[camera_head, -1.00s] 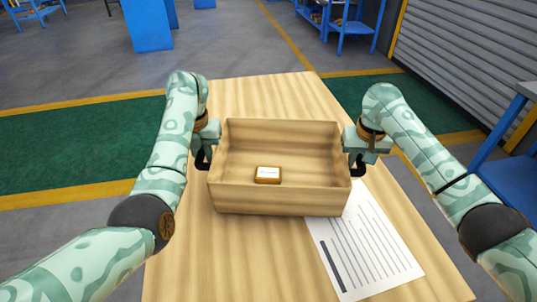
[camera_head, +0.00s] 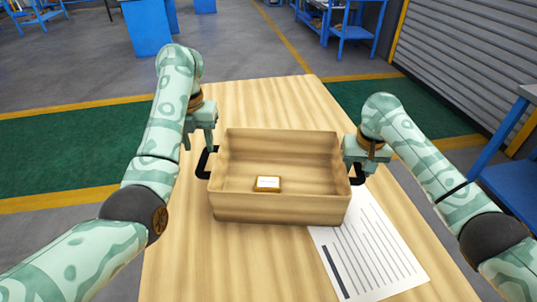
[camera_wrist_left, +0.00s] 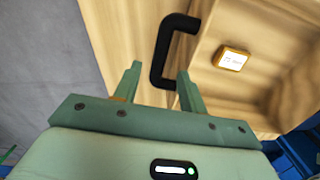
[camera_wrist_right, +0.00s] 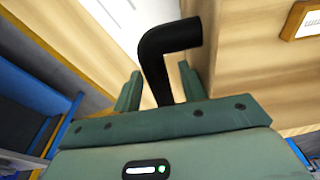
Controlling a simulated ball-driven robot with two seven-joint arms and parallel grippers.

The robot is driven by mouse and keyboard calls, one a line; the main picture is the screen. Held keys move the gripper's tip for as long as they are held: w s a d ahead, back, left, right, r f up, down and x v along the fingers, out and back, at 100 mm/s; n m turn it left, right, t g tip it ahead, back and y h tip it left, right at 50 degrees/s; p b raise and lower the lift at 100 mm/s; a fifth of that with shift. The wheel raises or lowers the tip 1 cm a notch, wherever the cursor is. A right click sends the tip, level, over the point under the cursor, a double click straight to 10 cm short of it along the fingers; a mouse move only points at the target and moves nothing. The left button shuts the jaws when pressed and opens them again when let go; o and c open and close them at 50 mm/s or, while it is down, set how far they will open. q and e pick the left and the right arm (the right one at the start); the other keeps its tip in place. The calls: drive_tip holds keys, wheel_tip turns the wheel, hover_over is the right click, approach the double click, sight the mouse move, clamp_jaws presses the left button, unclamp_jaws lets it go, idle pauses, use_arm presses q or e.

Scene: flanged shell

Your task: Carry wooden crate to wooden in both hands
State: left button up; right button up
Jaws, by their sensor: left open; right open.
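The wooden crate (camera_head: 280,208) rests on the wooden table (camera_head: 185,265), with a black handle at each end. A small gold-edged block with a white label (camera_head: 267,184) lies inside it. My left gripper (camera_head: 199,145) is open, above and apart from the left handle (camera_head: 203,163). In the left wrist view that handle (camera_wrist_left: 163,50) shows beyond the open fingers (camera_wrist_left: 160,72). My right gripper (camera_head: 357,172) is open at the right handle (camera_head: 358,178). In the right wrist view the right handle (camera_wrist_right: 157,65) passes between its spread fingers (camera_wrist_right: 160,78).
A printed white sheet (camera_head: 370,250) lies on the table at the crate's front right. The table is bare to the left and behind the crate. A blue bench (camera_head: 510,170) stands at the right, beyond the table. A green floor strip (camera_head: 70,148) runs behind.

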use_arm(q)
wheel_tip(320, 180, up, 4)
drive_tip(key=shift+d+f, duration=0.1)
use_arm(e)
drive_tip(key=shift+r, duration=0.1)
use_arm(q)
drive_tip(key=shift+r, duration=0.4)
use_arm(e)
wheel_tip(320, 180, up, 12)
drive_tip(key=s, duration=0.1)
drive_tip(key=shift+s+f, duration=0.2)
drive_tip(key=shift+s, duration=0.15)
use_arm(q)
drive_tip(key=shift+s, duration=0.1)
